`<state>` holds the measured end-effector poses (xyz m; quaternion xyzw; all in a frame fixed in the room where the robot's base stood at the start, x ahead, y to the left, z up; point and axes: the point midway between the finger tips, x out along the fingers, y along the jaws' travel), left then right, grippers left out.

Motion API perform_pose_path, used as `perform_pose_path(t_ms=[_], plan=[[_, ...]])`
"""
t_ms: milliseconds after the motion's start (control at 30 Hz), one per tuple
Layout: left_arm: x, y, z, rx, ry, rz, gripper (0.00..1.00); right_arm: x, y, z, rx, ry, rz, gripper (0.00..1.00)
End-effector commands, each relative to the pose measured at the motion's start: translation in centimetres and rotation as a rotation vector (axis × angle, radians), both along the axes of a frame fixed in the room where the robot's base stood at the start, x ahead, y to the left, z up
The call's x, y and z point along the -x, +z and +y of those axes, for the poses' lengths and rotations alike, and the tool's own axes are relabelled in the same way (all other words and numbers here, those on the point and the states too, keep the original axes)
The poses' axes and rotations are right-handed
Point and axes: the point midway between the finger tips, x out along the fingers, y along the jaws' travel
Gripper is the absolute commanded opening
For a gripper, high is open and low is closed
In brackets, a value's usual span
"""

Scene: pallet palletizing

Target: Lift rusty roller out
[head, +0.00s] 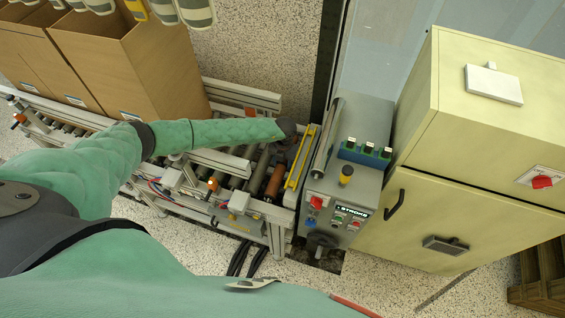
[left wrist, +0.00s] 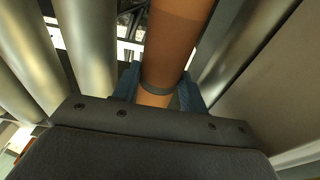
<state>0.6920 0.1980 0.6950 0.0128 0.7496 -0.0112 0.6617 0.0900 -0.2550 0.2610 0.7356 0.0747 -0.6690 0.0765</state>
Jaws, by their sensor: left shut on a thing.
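The rusty roller (head: 274,182) is orange-brown and lies among the grey rollers near the right end of the conveyor (head: 262,209). My left gripper (head: 291,143) is at the roller's far end, with the arm reaching over the conveyor. In the left wrist view the rusty roller (left wrist: 177,45) runs between the two blue fingers of my left gripper (left wrist: 158,92), which is shut on it. I cannot tell whether the roller is still seated in the frame or raised a little. My right gripper is not in view.
Grey rollers (left wrist: 85,45) lie close beside it. A yellow bar (head: 300,158) crosses the conveyor end. A grey control box (head: 345,190) and a cream cabinet (head: 450,215) stand to the right. Cardboard boxes (head: 140,65) stand on the conveyor at upper left.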

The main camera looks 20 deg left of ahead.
Motion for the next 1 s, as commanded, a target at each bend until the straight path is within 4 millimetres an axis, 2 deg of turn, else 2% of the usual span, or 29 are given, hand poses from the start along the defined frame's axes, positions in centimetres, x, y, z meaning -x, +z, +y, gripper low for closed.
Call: perform_pose_path(t_ms=[33,400,567,800,1000], plan=[[-0.4,1.0,0.1,0.001,0.001,-0.004,0.0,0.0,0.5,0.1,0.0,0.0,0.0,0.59],[-0.6,3.0,0.1,0.002,0.001,-0.007,0.0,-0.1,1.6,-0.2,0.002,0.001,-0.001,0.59],[-0.5,3.5,0.1,0.001,0.001,-0.006,0.0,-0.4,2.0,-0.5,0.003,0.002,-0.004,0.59],[-0.2,4.3,0.1,0.0,0.0,-0.002,0.0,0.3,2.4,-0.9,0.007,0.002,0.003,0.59],[-0.2,5.1,0.1,0.0,0.0,-0.001,0.0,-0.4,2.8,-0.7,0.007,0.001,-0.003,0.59]])
